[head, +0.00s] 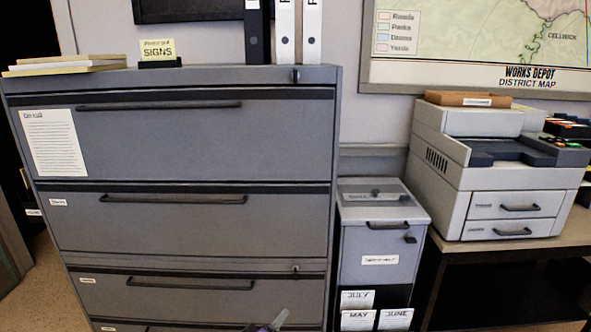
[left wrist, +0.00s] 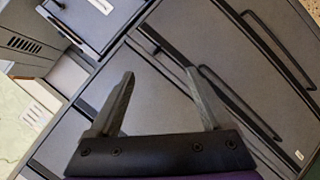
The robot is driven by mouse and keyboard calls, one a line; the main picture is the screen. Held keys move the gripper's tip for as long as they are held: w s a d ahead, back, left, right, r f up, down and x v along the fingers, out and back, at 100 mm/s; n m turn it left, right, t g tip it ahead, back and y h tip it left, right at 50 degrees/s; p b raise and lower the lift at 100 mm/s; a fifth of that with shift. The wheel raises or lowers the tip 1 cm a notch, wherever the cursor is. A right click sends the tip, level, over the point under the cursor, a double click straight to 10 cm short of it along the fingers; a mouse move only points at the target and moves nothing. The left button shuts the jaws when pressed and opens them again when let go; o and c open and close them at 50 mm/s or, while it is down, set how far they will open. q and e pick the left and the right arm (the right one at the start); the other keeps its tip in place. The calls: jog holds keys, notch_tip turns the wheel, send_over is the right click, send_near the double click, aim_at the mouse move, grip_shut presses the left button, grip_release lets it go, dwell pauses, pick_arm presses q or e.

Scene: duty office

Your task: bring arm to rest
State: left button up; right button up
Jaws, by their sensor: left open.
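My left gripper (left wrist: 160,75) is open in the left wrist view, its two dark fingers spread apart with nothing between them. Behind the fingers is the grey face of the filing cabinet (left wrist: 218,60), with its dark bar handles; the distance from the fingertips to it is hard to judge. In the head view a small part of an arm or gripper shows at the bottom edge, in front of the large filing cabinet (head: 200,145); it is too cut off to read. My right gripper is in neither view.
A small grey cabinet (head: 379,240) with month-labelled cards stands right of the large one. A printer (head: 499,165) sits on a dark table (head: 440,290). Binders (head: 285,32), a sign (head: 158,50) and flat books (head: 70,64) lie or stand on the filing cabinet. A map (head: 480,45) hangs behind.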

pick_arm(q)
jog(key=s+a+f+m+g+y, duration=0.1)
jog(key=s+a+f+m+g, duration=0.2)
jog(key=s, duration=0.8)
jog(key=s+a+f+m+g+y, duration=0.15)
jog(key=s+a, duration=0.35)
jog(key=s, duration=0.7)
jog(key=s+a+f+m+g+y, duration=0.1)
jog(key=s+a+f+m+g, duration=0.2)
jog(key=s, duration=0.8)
notch_tip(320, 180, up, 25)
jog(key=w+p, duration=0.2)
jog(key=p, duration=1.9)
jog(key=shift+a+n+t, duration=0.35)
jog(key=shift+a+t, duration=0.1)
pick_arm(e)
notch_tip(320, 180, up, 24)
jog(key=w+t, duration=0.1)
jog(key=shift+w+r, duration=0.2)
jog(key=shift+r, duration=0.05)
